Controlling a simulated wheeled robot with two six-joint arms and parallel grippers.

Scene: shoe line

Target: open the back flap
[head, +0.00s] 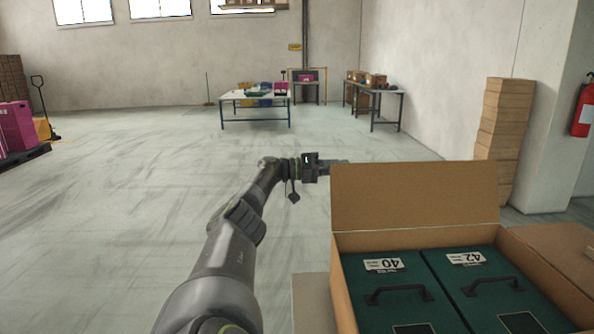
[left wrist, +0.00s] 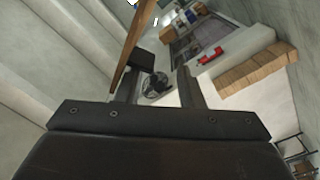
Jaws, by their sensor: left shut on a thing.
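An open cardboard box (head: 344,290) stands at the lower right in the head view. Its back flap (head: 415,196) stands up, close to upright, along the far edge. My left gripper (head: 338,164) is at the flap's upper left corner, shut on it; the flap partly hides the fingertips. In the left wrist view the flap shows nearly edge-on as a thin brown strip (left wrist: 134,42) by the fingers (left wrist: 158,78). My right gripper is not in view.
Two green cases with black handles, labelled 40 (head: 384,265) and 42 (head: 466,259), lie in the box. The right flap (head: 565,250) and left flap (head: 309,303) are folded outward. Stacked cartons (head: 503,130) stand by the wall.

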